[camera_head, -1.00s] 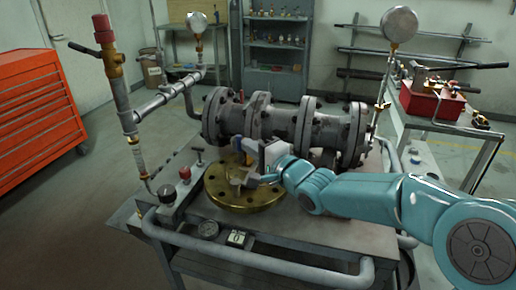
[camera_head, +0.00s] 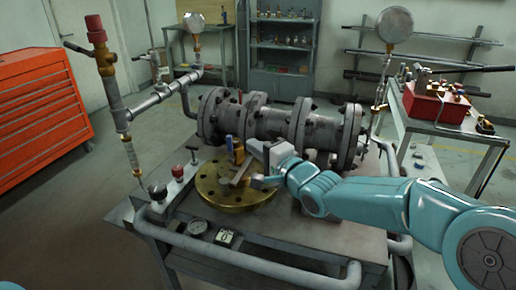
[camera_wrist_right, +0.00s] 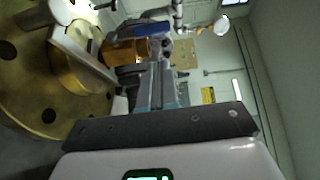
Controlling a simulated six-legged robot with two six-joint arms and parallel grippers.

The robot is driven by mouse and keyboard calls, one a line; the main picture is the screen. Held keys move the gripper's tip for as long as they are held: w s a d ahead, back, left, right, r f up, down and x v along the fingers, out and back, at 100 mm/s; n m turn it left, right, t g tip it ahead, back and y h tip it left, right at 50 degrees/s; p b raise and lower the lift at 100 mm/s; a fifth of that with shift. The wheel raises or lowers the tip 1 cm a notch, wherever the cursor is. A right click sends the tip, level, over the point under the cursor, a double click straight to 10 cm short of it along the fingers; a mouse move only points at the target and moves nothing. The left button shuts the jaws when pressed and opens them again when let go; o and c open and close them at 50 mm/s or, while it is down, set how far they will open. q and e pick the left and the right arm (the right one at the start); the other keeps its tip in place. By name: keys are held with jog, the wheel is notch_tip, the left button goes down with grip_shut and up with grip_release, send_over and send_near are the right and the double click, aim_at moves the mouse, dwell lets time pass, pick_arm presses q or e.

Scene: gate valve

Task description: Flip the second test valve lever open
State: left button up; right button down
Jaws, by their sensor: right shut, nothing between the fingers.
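A round brass flange (camera_head: 218,193) lies on the bench, with a small upright brass valve fitting (camera_head: 238,152) at its far side. A flat grey bar (camera_head: 243,172), which looks like a lever, slants across the flange beside my gripper. My right gripper (camera_head: 262,171) is shut and empty, just right of the bar and fitting; I cannot tell whether it touches them. In the right wrist view, its closed fingers (camera_wrist_right: 156,86) point toward a brass body (camera_wrist_right: 126,50) with a blue piece (camera_wrist_right: 153,30) next to it. My left gripper is out of view.
A large grey flanged pipe (camera_head: 275,124) stands close behind the fitting. A vertical pipe with a red cap (camera_head: 95,24) and round gauges (camera_head: 394,24) rise around the bench. A rail (camera_head: 265,259) runs along the front edge. A red box (camera_head: 432,103) stands on the right table.

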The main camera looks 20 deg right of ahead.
jog(key=v, duration=1)
jog(key=shift+a+f, duration=0.1)
jog(key=shift+f, duration=0.05)
